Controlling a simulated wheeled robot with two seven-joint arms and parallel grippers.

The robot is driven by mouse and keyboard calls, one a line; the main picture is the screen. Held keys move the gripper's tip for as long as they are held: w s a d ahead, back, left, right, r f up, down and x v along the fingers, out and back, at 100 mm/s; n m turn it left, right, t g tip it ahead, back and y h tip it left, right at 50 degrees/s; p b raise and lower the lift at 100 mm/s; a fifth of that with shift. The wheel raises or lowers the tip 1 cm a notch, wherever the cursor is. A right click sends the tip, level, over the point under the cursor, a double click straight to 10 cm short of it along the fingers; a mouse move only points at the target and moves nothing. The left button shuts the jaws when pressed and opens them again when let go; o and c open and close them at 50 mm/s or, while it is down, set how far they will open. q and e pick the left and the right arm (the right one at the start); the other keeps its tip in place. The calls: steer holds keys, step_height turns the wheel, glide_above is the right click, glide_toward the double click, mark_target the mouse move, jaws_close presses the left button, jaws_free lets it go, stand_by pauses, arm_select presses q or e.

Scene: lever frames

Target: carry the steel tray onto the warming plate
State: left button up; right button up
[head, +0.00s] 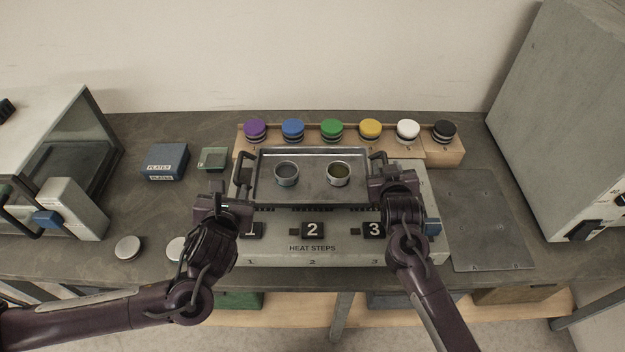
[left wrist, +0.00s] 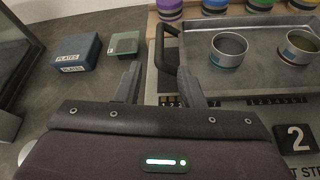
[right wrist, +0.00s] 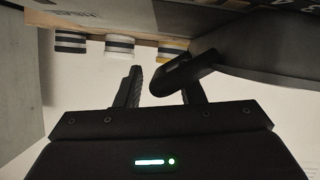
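The steel tray (head: 313,190) lies level over the back of the grey HEAT STEPS unit (head: 290,249). It holds two small metal cups, one bluish (head: 286,174) and one olive (head: 338,175). Dark handles stand at its left (head: 240,176) and right (head: 380,163) ends. My left gripper (head: 226,190) is open by the left handle (left wrist: 160,52), which shows just beyond its spread fingers. My right gripper (head: 393,177) is open, with the right handle (right wrist: 182,74) close at its fingers. I cannot tell whether either touches. No label names a warming plate.
A flat grey plate (head: 487,220) marked A and B lies clear at the right. A wooden rack (head: 445,153) with several coloured-lid jars stands behind the tray. A large grey cabinet (head: 560,110) bounds the right. A blue PLATES box (head: 164,162) and glass-fronted case (head: 85,150) stand left.

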steer(key=v, duration=1.1)
